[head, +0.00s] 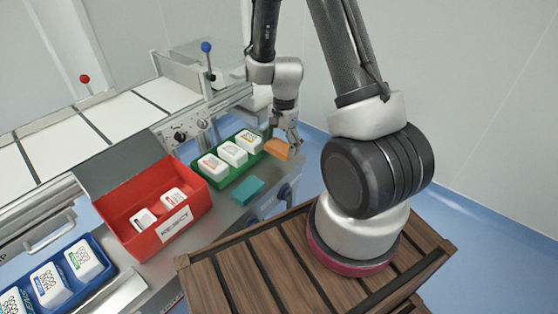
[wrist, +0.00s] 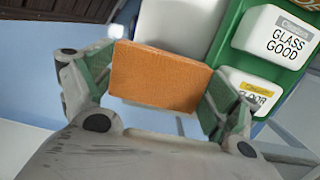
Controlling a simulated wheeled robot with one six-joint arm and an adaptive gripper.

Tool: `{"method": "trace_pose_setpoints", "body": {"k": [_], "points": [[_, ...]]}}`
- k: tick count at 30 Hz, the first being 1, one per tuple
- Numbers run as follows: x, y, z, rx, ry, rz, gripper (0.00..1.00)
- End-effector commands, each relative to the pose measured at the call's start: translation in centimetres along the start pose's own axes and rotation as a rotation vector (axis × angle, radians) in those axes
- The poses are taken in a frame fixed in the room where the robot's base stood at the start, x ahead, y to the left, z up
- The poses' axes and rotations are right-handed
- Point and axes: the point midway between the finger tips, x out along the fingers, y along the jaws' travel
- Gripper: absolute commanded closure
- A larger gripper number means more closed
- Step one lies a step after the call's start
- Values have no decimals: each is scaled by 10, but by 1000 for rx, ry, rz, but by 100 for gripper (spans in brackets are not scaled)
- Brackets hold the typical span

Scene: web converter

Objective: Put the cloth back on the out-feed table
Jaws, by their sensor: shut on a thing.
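An orange cloth (head: 279,150), shaped like a flat rectangular pad, is in my gripper (head: 287,139). In the wrist view the cloth (wrist: 158,76) spans between the two fingers of my gripper (wrist: 157,88), one finger at each short end. It is held just right of the green tray's far end, by the edge of the grey metal table (head: 222,213). Blue floor shows behind it in the wrist view, so it appears held beyond or at the table edge. I cannot tell its exact height.
A green tray (head: 229,180) holds white labelled packs. A teal pad (head: 246,191) lies on the table before it. A red reject box (head: 150,242) with an open lid and a blue tray (head: 98,287) stand left. A wooden crate (head: 232,281) is in front.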

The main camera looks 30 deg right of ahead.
Motion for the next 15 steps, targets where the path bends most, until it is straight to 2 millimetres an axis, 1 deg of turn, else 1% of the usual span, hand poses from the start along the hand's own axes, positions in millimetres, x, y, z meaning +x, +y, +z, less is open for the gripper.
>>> {"method": "trace_pose_setpoints", "body": {"k": [1,5,10,12,15], "points": [[8,0,-1,-1,0,2,50],[20,0,-2,-2,-1,2,50],[47,-1,-6,-3,-1,3,50],[54,-1,-7,-3,-1,2,50],[57,-1,-7,-4,0,1,50]]}}
